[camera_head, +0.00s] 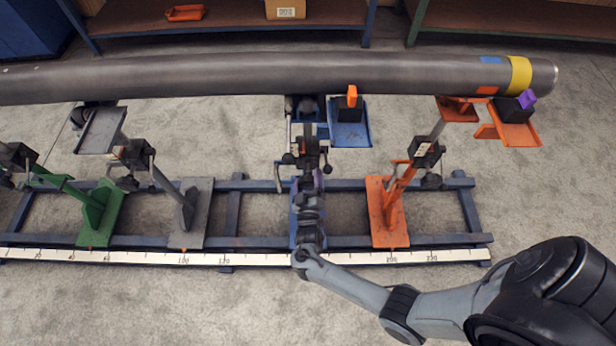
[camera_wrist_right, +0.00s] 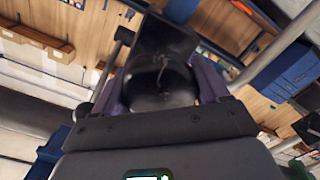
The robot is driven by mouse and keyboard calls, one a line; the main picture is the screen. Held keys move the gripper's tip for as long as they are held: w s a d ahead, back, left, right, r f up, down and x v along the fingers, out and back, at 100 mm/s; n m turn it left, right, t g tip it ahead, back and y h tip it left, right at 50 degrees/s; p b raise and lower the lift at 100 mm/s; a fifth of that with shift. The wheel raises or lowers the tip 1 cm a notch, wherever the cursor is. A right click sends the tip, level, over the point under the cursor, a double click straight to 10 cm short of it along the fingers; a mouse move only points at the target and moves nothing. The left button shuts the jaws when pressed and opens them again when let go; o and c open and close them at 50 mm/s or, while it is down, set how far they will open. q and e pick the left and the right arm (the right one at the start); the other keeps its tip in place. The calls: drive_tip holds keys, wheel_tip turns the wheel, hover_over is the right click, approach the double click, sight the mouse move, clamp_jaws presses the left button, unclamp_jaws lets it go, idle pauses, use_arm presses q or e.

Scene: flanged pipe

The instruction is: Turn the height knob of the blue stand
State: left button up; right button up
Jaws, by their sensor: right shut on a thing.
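The blue stand stands mid-frame in the head view, its blue tray (camera_head: 350,136) just below the long grey pipe (camera_head: 250,76). My right arm reaches up over the stand's post and base and hides much of them. My right gripper (camera_head: 310,168) is at the stand's dark clamp. In the right wrist view, the purple-sided fingers of the same gripper (camera_wrist_right: 163,92) are shut on a dark rounded knob (camera_wrist_right: 162,78), one finger on each side. The knob is mostly hidden by my arm in the head view. My left gripper is not in view.
An orange stand (camera_head: 389,215) is to the right, with grey (camera_head: 190,218) and green (camera_head: 100,215) stands to the left. All stand on a blue rail frame with a white measuring scale (camera_head: 150,257). The pipe spans above them. The near floor at left is clear.

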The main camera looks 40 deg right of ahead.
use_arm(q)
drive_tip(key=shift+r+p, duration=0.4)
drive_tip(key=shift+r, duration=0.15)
use_arm(e)
drive_tip(key=shift+n, duration=0.8)
drive_tip(key=shift+f, duration=0.1)
drive_tip(key=o, duration=1)
drive_tip(key=shift+o, duration=0.2)
